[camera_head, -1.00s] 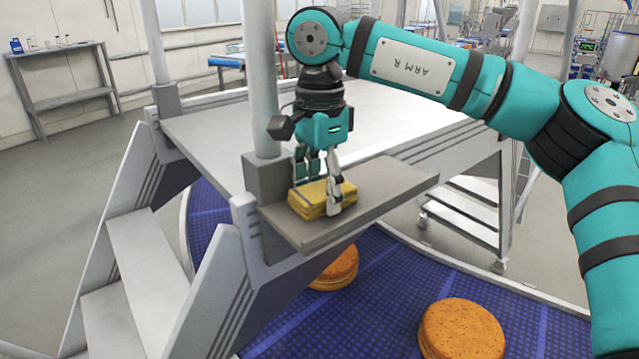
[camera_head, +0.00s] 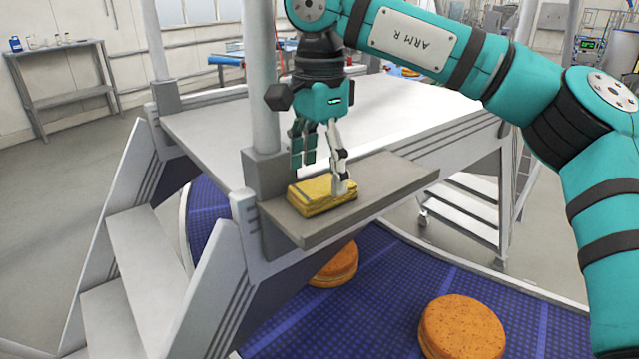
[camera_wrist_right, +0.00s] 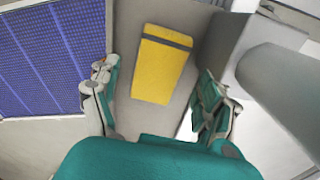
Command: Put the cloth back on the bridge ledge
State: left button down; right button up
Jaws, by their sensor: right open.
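The folded yellow cloth (camera_head: 318,196), with a grey stripe, lies flat on the bridge ledge (camera_head: 385,190), near the ledge's left end beside the post. My right gripper (camera_head: 322,174) is open just above the cloth, its fingers spread. In the head view one fingertip overlaps the cloth's right end; I cannot tell if it touches. In the right wrist view the cloth (camera_wrist_right: 161,65) lies on the ledge between and beyond the open fingers (camera_wrist_right: 158,98), with clear gaps on both sides. My left gripper is not in view.
A post (camera_head: 262,90) rises close to the cloth's left. The bridge platform (camera_head: 400,118) lies behind the ledge. Below runs a blue conveyor (camera_head: 385,290) with orange-brown round cakes (camera_head: 461,328). Steps (camera_head: 150,250) descend at left. The ledge's right part is clear.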

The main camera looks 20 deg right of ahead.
aim_at(319, 186)
notch_tip(319, 186, up, 9)
jog(key=shift+r+p, duration=0.15)
jog(key=shift+p, duration=0.2)
jog(key=shift+s, duration=0.1)
dwell(0.5)
